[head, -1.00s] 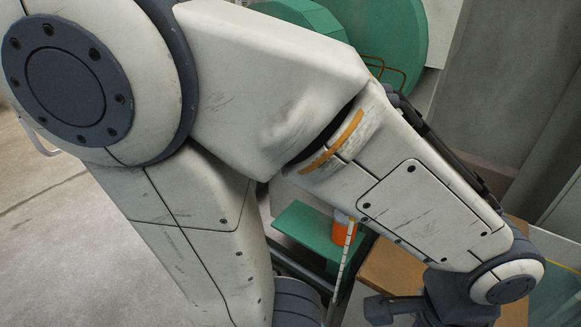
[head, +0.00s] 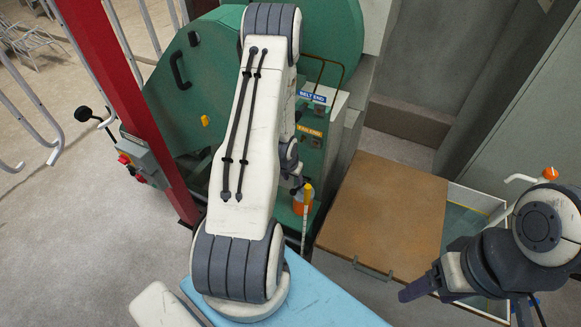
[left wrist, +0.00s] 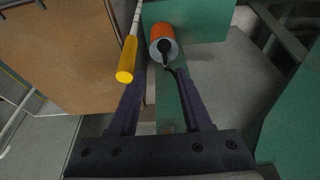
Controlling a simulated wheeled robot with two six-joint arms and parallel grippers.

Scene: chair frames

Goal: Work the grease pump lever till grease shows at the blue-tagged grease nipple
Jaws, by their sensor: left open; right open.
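The orange grease pump (head: 303,206) stands on a green ledge beside the green machine, partly hidden by my left arm. Its lever has a yellow grip (head: 308,188) and a pale banded shaft. In the left wrist view the pump (left wrist: 162,40) shows between and beyond my left gripper's (left wrist: 160,108) open, empty fingers, with the yellow lever grip (left wrist: 127,60) just left of it. In the head view my left gripper (head: 296,186) is mostly hidden. A blue tag (head: 311,97) reads BELT END; its nipple and any grease are too small to tell. My right gripper (head: 418,291) is open, away from the pump.
A yellow tag (head: 309,131) reads FAN END below the blue one. A brown board (head: 384,214) lies right of the pump, with an open bin beyond. A red post (head: 118,90) with a control box stands left. A light blue surface (head: 325,303) lies in front.

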